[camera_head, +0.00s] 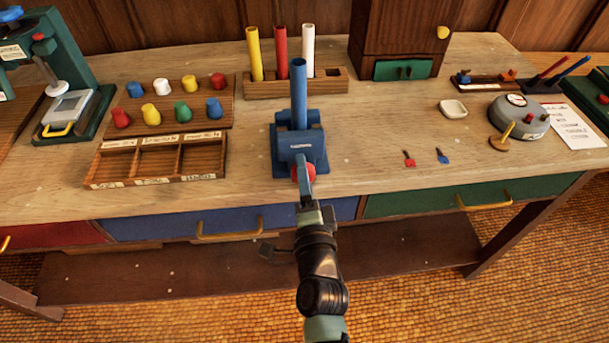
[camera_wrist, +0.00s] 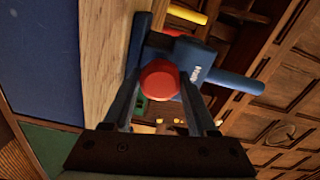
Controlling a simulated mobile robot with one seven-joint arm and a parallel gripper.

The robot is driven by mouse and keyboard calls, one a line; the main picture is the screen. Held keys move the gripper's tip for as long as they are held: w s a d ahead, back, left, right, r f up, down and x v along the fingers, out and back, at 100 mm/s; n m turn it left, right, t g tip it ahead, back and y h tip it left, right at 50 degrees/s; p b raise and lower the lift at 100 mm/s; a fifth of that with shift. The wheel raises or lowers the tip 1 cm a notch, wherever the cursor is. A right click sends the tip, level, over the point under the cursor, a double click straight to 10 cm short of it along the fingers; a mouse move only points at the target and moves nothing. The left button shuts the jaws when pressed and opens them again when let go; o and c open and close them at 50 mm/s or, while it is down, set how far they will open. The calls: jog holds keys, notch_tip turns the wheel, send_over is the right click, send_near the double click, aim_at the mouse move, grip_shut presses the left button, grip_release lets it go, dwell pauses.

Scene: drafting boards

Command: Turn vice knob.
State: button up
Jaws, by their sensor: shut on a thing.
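The blue vice (camera_head: 299,150) stands upright at the front middle of the bench and holds an upright blue rod (camera_head: 299,92) in its top. Its round red knob (camera_head: 296,174) faces the front edge. My gripper (camera_head: 304,178) reaches up from the front and is shut on the knob. In the wrist view the red knob (camera_wrist: 159,80) sits between my two fingers, with the vice body (camera_wrist: 196,62) and blue rod (camera_wrist: 236,82) behind it. In the head view my gripper hides part of the knob.
Behind the vice is a wooden rack (camera_head: 278,87) with yellow, red and white rods. Left are a compartment tray (camera_head: 158,180) and a board of coloured knobs (camera_head: 195,116). Right are a white dish (camera_head: 453,108) and a round grey device (camera_head: 520,117). Drawers (camera_head: 235,222) line the front.

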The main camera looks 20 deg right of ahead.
jog(key=n+b, duration=0.1)
jog(key=n, duration=0.3)
jog(key=shift+n, duration=0.4)
jog(key=n+b, duration=0.1)
jog(key=n, duration=0.3)
jog(key=shift+a+b, duration=0.1)
jog(key=shift+b, duration=0.2)
jog(key=n+b, duration=0.2)
jog(key=n, duration=0.4)
jog(key=shift+f+b, duration=0.1)
jog(key=shift+b, duration=0.25)
jog(key=n+b, duration=0.1)
jog(key=n, duration=0.3)
jog(key=n+b, duration=0.1)
jog(key=n, duration=0.6)
jog(key=shift+a+n, duration=0.1)
jog(key=shift+n, duration=0.2)
jog(key=n, duration=0.6)
jog(key=shift+n, duration=0.3)
